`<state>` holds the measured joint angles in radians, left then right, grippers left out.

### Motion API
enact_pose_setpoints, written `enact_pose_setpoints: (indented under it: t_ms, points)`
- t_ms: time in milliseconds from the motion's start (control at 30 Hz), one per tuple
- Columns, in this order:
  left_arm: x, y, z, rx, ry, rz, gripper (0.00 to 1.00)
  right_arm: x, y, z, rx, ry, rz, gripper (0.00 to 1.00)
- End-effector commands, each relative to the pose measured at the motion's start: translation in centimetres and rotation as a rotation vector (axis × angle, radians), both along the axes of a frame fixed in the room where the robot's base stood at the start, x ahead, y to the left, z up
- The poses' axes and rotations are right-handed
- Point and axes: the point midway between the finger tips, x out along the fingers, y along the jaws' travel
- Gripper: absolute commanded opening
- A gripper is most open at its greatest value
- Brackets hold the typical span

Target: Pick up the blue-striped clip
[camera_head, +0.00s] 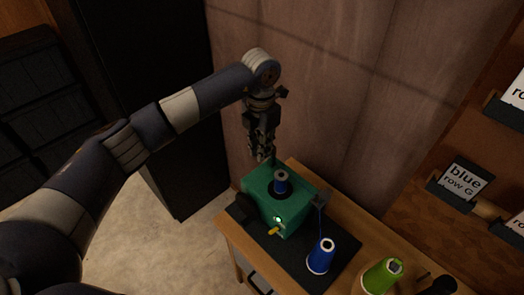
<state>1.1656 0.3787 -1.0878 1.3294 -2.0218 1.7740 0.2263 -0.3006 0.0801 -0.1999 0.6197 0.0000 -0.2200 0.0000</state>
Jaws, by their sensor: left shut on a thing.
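My left gripper (263,153) points down just above the back edge of a green machine (290,209) on the wooden table. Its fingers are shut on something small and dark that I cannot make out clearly. I cannot pick out blue stripes there, and no blue-striped clip shows clearly elsewhere.
A blue thread cone (321,257) stands on the dark mat (345,250), and a green cone (377,278) stands farther right. The wall rack has a "blue row G" label (464,180). Floor is clear at left.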

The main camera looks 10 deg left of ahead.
Motion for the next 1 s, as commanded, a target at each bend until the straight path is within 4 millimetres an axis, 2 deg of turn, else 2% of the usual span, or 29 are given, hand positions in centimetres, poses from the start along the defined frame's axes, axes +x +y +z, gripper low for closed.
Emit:
enact_pose_setpoints:
  t_ms: [267,467,1000]
  points:
    - [0.1,0.0,0.6,-0.001,-0.003,0.0,0.04,0.1,0.0,-0.5,0.0,-0.001,0.0,0.4]
    - [0.2,0.0,3.1,-0.001,-0.007,-0.001,0.04,0.1,0.0,-2.5,0.0,-0.001,0.0,0.4]
    - [-11.3,-1.2,4.3,0.0,-0.004,-0.005,0.04,0.1,0.1,-6.2,0.001,-0.002,0.0,0.4]
